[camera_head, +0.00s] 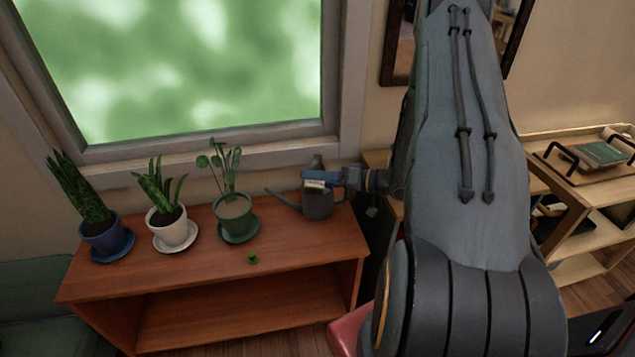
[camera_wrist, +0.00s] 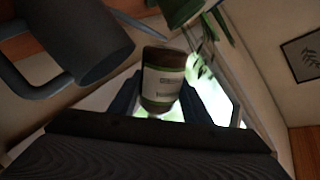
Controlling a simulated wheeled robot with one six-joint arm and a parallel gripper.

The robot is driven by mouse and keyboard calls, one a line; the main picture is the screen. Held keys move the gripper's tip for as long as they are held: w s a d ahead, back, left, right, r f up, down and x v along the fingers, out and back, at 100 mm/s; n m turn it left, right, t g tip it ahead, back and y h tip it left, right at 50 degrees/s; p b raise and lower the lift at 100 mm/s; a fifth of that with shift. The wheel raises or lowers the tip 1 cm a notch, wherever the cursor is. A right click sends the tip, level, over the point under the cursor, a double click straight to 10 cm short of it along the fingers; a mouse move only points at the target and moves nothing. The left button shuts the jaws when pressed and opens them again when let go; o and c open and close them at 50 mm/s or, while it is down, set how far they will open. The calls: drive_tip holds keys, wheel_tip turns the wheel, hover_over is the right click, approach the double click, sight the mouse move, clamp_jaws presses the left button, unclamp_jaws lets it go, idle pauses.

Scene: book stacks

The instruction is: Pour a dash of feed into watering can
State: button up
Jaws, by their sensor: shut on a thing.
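My gripper (camera_head: 318,178) is shut on a brown feed bottle (camera_wrist: 163,82) with a white and green label. In the head view the bottle's label (camera_head: 314,184) shows at the fingers, just above or in front of the grey watering can (camera_head: 318,208). The can stands at the right end of the wooden shelf, its spout pointing left. In the wrist view the can (camera_wrist: 95,45) is at the upper left, apart from the bottle in the picture. I cannot tell the bottle's exact tilt or whether anything flows. A small green cap (camera_head: 252,257) lies on the shelf top.
The shelf top (camera_head: 190,265) also holds three potted plants: a blue pot (camera_head: 102,236), a white pot (camera_head: 172,230) and a green pot (camera_head: 236,212) left of the spout. The window wall is close behind. A light wooden shelf unit (camera_head: 580,185) stands at right.

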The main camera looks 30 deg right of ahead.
drive_tip(key=shift+s+a+f+m, duration=0.15)
drive_tip(key=shift+f+m, duration=0.1)
drive_tip(key=shift+m, duration=0.25)
idle(1.4)
drive_tip(key=shift+s+r+m+g, duration=0.1)
drive_tip(key=shift+r+m+g, duration=0.4)
drive_tip(key=shift+m, duration=0.2)
idle(1.8)
drive_tip(key=shift+s+a+f+m+y, duration=0.1)
drive_tip(key=shift+f+m+y, duration=0.2)
drive_tip(key=shift+m, duration=0.4)
idle(1.8)
drive_tip(key=shift+s+a+f+m+g, duration=0.1)
drive_tip(key=shift+m+g, duration=0.2)
idle(0.8)
